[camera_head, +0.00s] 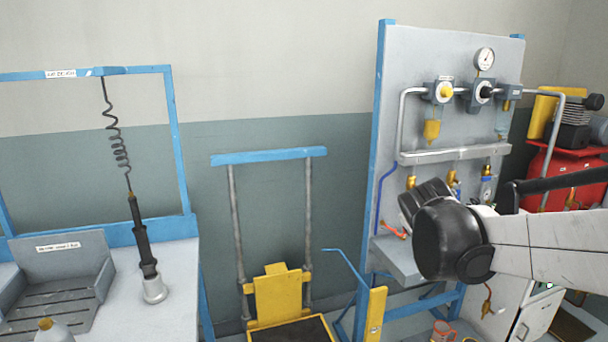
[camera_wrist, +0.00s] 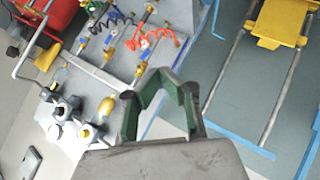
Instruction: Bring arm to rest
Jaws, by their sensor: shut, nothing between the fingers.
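My gripper (camera_wrist: 167,78) shows at the bottom middle of the wrist view, with dark and green fingers. It is shut and holds nothing. In the head view my arm reaches in from the right edge, and its black wrist end is in front of the grey pneumatic panel (camera_head: 452,62). The fingers cannot be made out clearly there. In the wrist view the panel's fittings and coiled hoses (camera_wrist: 152,38) lie beyond the fingers, apart from them.
The panel carries a gauge (camera_head: 484,59) and valves. A red compressor (camera_head: 560,176) stands at right. A yellow lift cart (camera_head: 278,297) stands mid-floor. At left, a bench (camera_head: 186,275) holds a grey tray (camera_head: 90,262) and a hanging black tool (camera_head: 143,245). Space above the cart is open.

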